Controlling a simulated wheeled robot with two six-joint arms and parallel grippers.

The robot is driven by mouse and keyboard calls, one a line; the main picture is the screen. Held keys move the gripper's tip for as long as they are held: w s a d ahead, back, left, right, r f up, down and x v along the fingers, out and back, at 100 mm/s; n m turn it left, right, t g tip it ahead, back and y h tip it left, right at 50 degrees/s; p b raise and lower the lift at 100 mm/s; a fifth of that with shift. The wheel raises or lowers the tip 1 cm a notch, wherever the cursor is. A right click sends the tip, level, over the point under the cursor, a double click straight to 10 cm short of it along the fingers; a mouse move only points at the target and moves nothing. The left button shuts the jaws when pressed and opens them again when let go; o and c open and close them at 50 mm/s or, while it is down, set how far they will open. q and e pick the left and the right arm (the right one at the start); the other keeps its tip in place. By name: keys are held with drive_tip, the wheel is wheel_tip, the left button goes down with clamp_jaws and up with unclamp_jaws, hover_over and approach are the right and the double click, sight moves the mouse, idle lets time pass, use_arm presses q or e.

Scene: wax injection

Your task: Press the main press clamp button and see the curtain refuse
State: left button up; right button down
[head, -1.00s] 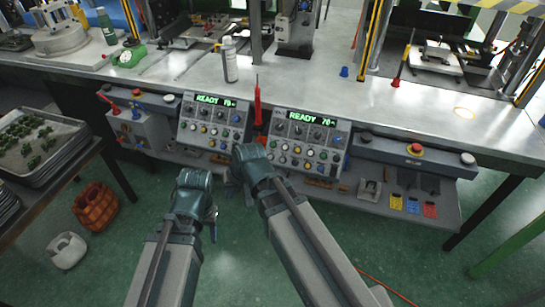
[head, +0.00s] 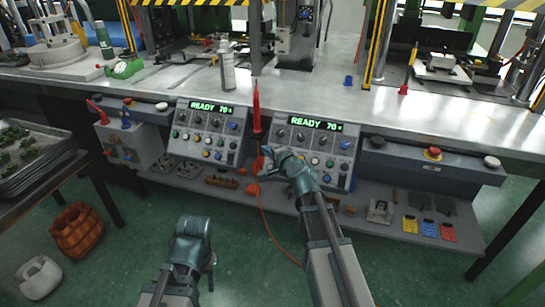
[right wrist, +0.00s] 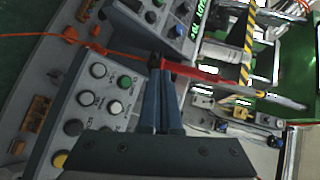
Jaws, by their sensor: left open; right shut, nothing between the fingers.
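The right control box (head: 315,150) has a green "READY 70" display and rows of knobs and coloured buttons. A similar left control box (head: 208,132) stands beside it. My right gripper (head: 268,160) is at the lower left part of the right box, shut and empty. In the right wrist view its blue fingers (right wrist: 157,62) stand in front of a panel with green (right wrist: 124,81), white (right wrist: 115,107) and black buttons; contact cannot be told. Labels are too small to read. My left gripper (head: 211,268) is low over the floor, away from the boxes. Yellow-black posts (head: 378,45) stand by the press.
A red pointed tool (head: 256,108) stands upright between the boxes; its orange cord hangs to the floor. A spray can (head: 227,65) stands on the bench. A red emergency stop (head: 432,153) is on the bar at right. Coloured cards (head: 429,229) lie on the lower shelf.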

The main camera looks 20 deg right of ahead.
drive_tip(key=shift+w+f, duration=0.1)
drive_tip(key=w+d+f+b, duration=0.2)
drive_tip(key=w+f+b, duration=0.1)
drive_tip(key=w+d+f+b, duration=0.1)
drive_tip(key=w+f+b, duration=0.1)
drive_tip(key=shift+d+f, duration=0.15)
drive_tip(key=shift+d, duration=0.05)
drive_tip(key=shift+w+d+f+b, duration=0.15)
drive_tip(key=shift+w+d+b, duration=0.05)
drive_tip(key=shift+b, duration=0.15)
idle(2.0)
drive_tip(key=shift+w+d+f, duration=0.15)
drive_tip(key=shift+w+f, duration=0.1)
drive_tip(key=shift+w, duration=0.05)
drive_tip(key=shift+w+d+f+b, duration=0.2)
drive_tip(key=shift+w+f+b, duration=0.05)
drive_tip(key=shift+b, duration=0.3)
idle(0.6)
idle(0.3)
drive_tip(key=shift+s+a+r+p, duration=0.35)
drive_tip(key=shift+s+r+p, duration=0.2)
drive_tip(key=shift+p, duration=0.05)
